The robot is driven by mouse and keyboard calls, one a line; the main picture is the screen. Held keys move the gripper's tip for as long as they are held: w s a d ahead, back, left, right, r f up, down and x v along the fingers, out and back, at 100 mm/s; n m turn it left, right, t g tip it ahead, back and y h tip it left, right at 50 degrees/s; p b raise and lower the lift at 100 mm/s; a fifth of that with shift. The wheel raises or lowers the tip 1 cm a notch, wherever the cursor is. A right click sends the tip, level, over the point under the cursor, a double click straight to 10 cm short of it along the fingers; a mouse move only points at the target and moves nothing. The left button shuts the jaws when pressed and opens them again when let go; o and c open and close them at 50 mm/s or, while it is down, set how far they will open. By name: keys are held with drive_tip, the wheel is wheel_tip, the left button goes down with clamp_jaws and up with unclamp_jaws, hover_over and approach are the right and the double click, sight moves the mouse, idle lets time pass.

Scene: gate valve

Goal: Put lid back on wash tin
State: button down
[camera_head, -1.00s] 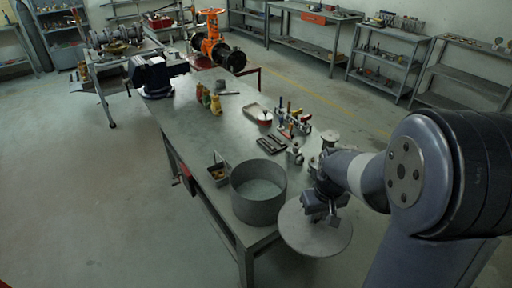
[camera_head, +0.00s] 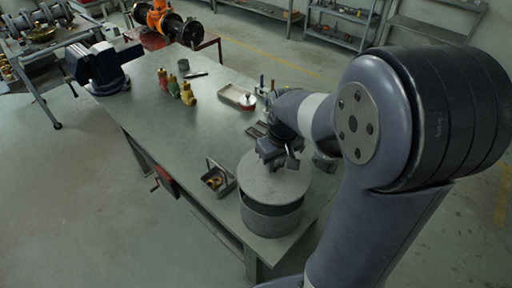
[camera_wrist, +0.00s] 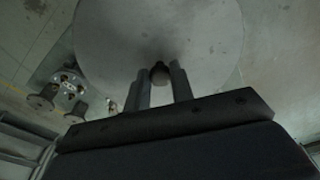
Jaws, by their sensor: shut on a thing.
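The wash tin (camera_head: 272,220) is a round grey tin near the front corner of the workbench. Its lid (camera_head: 285,185), a flat grey disc, is held over the tin's mouth and hides most of the opening. A dark gap shows between lid and rim at the front, so the lid looks slightly above or tilted on the tin. My gripper (camera_head: 277,160) is above the lid. In the wrist view my gripper (camera_wrist: 159,88) is shut on the lid's small knob (camera_wrist: 160,73), with the lid (camera_wrist: 150,30) spreading beyond the fingers.
A small tray with brass bits (camera_head: 216,178) stands just left of the tin. The bench middle is clear.

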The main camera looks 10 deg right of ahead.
sight(275, 173)
drive_tip(key=shift+w+a+f, duration=0.1)
drive_tip(key=shift+w+f, duration=0.05)
drive_tip(key=shift+w, duration=0.05)
wheel_tip(275, 173, down, 6)
drive_tip(key=b, duration=0.5)
drive_tip(key=shift+s, duration=0.2)
idle(0.6)
drive_tip(key=shift+f, duration=0.15)
idle(1.4)
drive_tip(key=c, duration=1.1)
unclamp_jaws()
drive_tip(key=shift+c, duration=0.2)
drive_tip(key=shift+o, duration=0.3)
